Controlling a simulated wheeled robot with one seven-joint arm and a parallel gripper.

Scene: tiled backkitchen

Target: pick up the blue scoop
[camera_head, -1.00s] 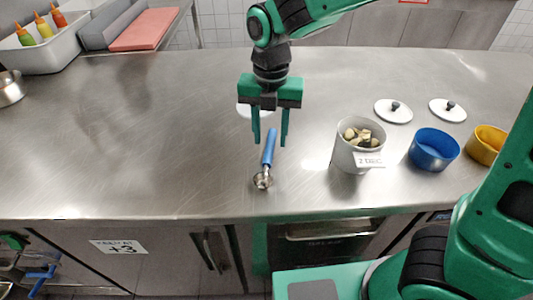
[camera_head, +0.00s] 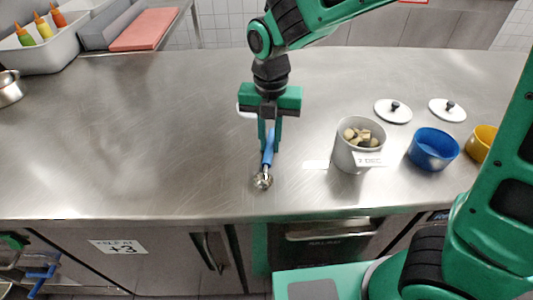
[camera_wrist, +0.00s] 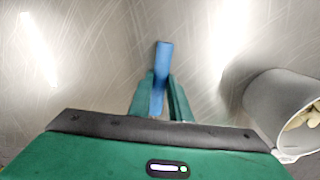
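The blue scoop (camera_head: 267,160) lies on the steel counter, its metal bowl toward the front edge and its blue handle pointing away. My gripper (camera_head: 269,150) is above it, pointing down, with one finger on each side of the handle. In the wrist view the handle (camera_wrist: 164,50) runs between my fingertips (camera_wrist: 161,76), which appear to touch it on both sides. The bowl rests on the counter in the head view and is hidden in the wrist view.
A grey pot (camera_head: 347,154) with pale pieces stands to the right. Beyond it are a blue bowl (camera_head: 433,150), a yellow bowl (camera_head: 480,146) and two white lids (camera_head: 393,111). The counter's left side is mostly clear. The front edge lies close to the scoop's bowl.

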